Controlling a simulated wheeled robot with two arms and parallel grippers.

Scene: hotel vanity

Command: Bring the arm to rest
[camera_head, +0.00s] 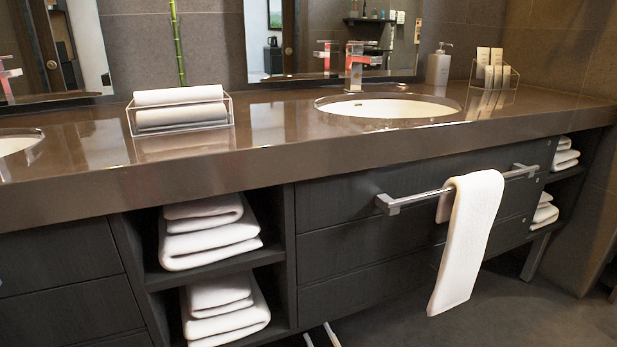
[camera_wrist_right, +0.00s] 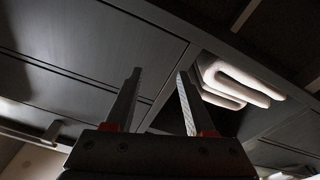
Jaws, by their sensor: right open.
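My right gripper (camera_head: 320,338) shows only as two pale fingertips at the bottom edge of the head view, low in front of the dark vanity cabinet (camera_head: 345,228). In the right wrist view, its two fingers (camera_wrist_right: 159,78) stand apart with nothing between them. The cabinet's dark drawer fronts (camera_wrist_right: 85,45) and a shelf with a folded white towel (camera_wrist_right: 240,80) show beyond the fingers. My left gripper is in neither view.
The brown countertop (camera_head: 265,150) bears a sink (camera_head: 385,106), a rolled-towel holder (camera_head: 180,110) and a soap dispenser (camera_head: 438,66). A white towel (camera_head: 467,235) hangs from a metal bar (camera_head: 415,196). Folded towels (camera_head: 205,235) fill the open shelves. Floor (camera_head: 480,315) is clear at lower right.

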